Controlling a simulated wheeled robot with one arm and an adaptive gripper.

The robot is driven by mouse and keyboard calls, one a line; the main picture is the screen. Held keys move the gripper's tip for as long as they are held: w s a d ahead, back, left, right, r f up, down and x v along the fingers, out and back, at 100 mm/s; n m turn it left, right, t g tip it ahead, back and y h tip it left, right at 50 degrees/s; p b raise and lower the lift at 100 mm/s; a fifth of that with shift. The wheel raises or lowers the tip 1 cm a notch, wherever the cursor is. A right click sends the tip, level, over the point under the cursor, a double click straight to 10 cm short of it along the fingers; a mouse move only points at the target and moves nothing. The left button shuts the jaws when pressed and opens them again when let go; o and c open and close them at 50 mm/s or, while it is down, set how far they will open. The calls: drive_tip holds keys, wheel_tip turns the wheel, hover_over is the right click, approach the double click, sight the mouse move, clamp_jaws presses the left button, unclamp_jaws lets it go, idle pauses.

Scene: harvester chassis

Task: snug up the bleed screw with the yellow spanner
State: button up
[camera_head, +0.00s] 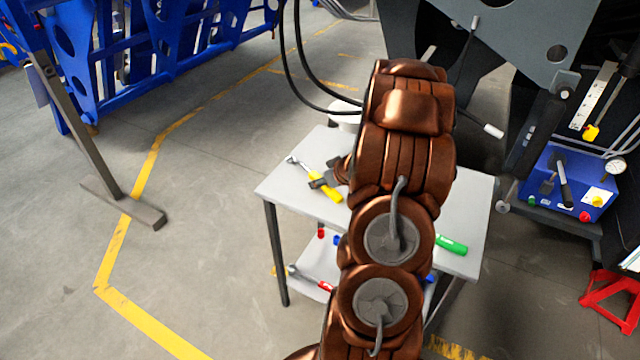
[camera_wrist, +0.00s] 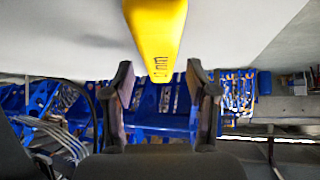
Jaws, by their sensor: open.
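The yellow spanner (camera_head: 331,195) lies on the white table (camera_head: 280,186), its metal jaw end pointing to the far left corner. My gripper (camera_head: 322,182) is at the spanner's handle, partly overlapping it in the head view. In the wrist view the yellow handle (camera_wrist: 155,32) hangs in from the top, with its end between the tips of my open gripper (camera_wrist: 160,72). Clear space shows between each finger and the handle. I cannot make out the bleed screw in either view.
A green-handled tool (camera_head: 452,244) lies on the table's right side. A red-handled tool (camera_head: 324,286) is on the lower shelf. Black hoses (camera_head: 290,75) hang behind the table. A blue unit with a gauge (camera_head: 570,180) and a red stand (camera_head: 610,298) are at right.

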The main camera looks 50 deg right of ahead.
drive_tip(key=shift+w+f, duration=0.45)
drive_tip(key=shift+f, duration=0.05)
drive_tip(key=shift+c, duration=0.4)
clamp_jaws()
